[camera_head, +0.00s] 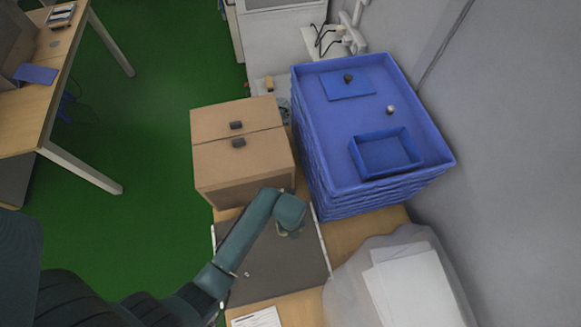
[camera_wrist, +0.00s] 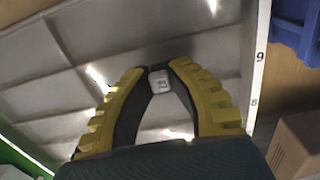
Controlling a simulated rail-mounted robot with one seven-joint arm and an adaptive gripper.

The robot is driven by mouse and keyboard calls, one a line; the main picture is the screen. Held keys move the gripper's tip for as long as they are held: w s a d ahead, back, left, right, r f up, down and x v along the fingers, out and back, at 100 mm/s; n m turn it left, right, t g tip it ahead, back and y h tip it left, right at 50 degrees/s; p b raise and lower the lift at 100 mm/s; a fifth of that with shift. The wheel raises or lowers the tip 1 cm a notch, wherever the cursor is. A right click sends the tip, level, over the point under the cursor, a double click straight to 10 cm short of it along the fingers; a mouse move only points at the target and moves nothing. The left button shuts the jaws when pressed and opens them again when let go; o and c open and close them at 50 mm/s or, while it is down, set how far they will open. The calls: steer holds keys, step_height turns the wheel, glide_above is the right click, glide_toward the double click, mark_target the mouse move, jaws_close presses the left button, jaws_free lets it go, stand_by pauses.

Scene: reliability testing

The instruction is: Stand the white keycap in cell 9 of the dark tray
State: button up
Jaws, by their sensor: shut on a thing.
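The dark tray (camera_head: 262,262) lies on the wooden table below the cardboard box in the head view. In the wrist view the tray (camera_wrist: 60,80) fills the background, with thin walls dividing it into cells. The numbers 9 and 8 show on its white right-hand rim (camera_wrist: 256,80). My gripper (camera_wrist: 158,72) has yellow ribbed fingers and is shut on the white keycap (camera_wrist: 160,82), a small pale cube with a dark mark. The keycap is over the tray; its height above the floor cannot be told. In the head view my arm's end hides the keycap and most of my gripper (camera_head: 287,233).
A cardboard box (camera_head: 215,165) with two dark pieces on top stands just behind the tray. Stacked blue crates (camera_head: 430,145) rise behind right, holding a small blue bin (camera_head: 387,153). A pale bag (camera_head: 350,290) lies to the right. A paper sheet (camera_head: 256,318) lies in front.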

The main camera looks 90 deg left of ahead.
steer(key=o, duration=0.7)
step_height(320, 180, up, 12)
steer(key=p, duration=0.2)
steer(key=shift+r, duration=0.15)
